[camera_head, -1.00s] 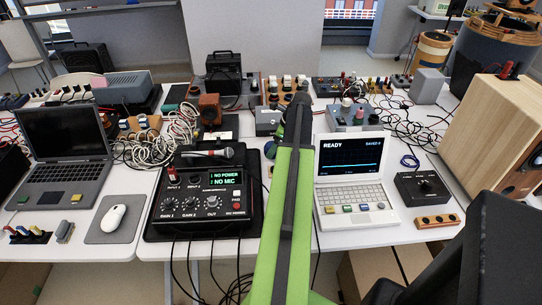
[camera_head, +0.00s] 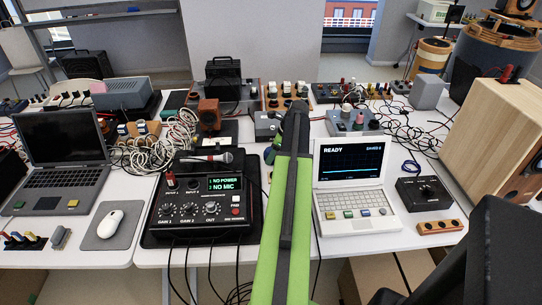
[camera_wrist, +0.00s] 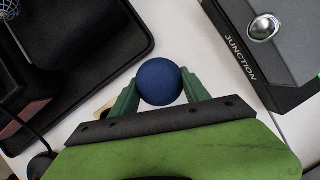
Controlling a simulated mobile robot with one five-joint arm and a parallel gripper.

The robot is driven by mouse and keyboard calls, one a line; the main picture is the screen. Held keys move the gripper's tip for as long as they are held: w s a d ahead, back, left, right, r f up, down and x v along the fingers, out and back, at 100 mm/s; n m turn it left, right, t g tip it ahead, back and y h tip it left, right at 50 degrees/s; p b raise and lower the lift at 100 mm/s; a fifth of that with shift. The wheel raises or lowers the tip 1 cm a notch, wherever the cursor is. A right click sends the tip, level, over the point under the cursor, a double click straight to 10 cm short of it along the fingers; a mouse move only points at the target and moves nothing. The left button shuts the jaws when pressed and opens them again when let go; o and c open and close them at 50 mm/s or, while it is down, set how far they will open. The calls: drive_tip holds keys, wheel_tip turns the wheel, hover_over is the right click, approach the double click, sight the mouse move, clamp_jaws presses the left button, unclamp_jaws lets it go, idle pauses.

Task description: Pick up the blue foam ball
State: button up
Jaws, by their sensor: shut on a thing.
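The blue foam ball (camera_wrist: 160,82) sits between the two green fingers of my gripper (camera_wrist: 160,88) in the wrist view. Both fingers touch its sides, and my gripper is shut on it. White table top (camera_wrist: 175,30) shows around the ball; how far the ball is above it I cannot tell. In the head view my green arm reaches forward over the table, and it hides the ball and most of my gripper.
In the wrist view a black tray edge (camera_wrist: 110,60) lies on the left and a grey box marked JUNCTION (camera_wrist: 250,50) on the right. In the head view an audio mixer (camera_head: 205,205) stands left of my arm and a white laptop (camera_head: 350,185) right.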

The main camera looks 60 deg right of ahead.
wheel_tip(320, 180, up, 10)
drive_tip(key=p, duration=1)
drive_tip(key=shift+r, duration=0.2)
